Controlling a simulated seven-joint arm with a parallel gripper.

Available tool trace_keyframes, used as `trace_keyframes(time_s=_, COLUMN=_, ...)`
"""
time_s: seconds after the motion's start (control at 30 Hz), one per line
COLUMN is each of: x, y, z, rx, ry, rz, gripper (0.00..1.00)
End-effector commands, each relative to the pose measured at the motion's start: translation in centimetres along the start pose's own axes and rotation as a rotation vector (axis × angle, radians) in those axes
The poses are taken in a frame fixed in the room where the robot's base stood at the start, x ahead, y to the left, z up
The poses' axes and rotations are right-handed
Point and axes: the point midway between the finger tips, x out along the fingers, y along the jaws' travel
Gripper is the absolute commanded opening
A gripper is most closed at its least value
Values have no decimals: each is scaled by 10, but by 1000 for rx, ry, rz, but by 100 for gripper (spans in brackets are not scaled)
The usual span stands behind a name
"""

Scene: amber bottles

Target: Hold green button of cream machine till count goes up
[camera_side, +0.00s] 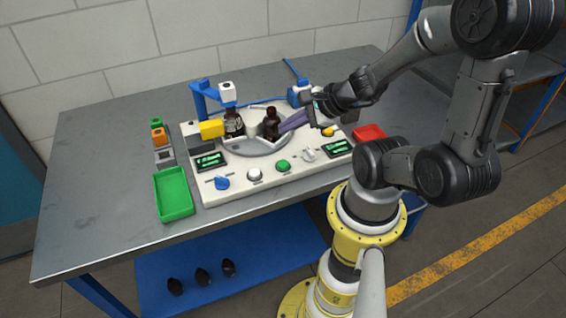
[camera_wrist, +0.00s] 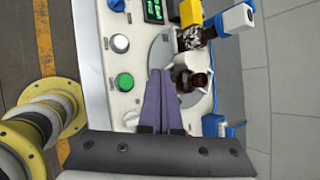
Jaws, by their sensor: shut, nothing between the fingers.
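The cream machine (camera_side: 228,190) lies on the grey table. Its green button (camera_side: 283,166) is on the front panel, between a white button (camera_side: 254,175) and a white knob (camera_side: 309,154). The green button also shows in the wrist view (camera_wrist: 124,82), uncovered. Two small displays (camera_side: 211,161) with green digits are on the panel; I cannot read them. My gripper (camera_side: 284,127) has purple fingers, shut and empty, near a dark amber bottle (camera_side: 271,122) on the turntable. In the wrist view the fingertips (camera_wrist: 160,72) are to the right of the green button, apart from it.
A second bottle (camera_side: 234,125) stands at the turntable's left by a yellow block (camera_side: 211,129). A blue knob (camera_side: 221,183) sits on the panel. A green tray (camera_side: 174,194) is left of the machine and a red tray (camera_side: 369,133) right. The front table strip is clear.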

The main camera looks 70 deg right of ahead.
Motion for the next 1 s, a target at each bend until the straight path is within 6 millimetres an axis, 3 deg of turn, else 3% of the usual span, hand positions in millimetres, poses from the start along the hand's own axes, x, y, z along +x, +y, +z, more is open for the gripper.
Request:
trace_keyframes(time_s=0.7, x=51, y=37, z=-37, rx=0, ry=0, rz=0, gripper=0)
trace_keyframes(time_s=1.0, x=59, y=43, z=-43, rx=-2, ry=0, rz=0, gripper=0)
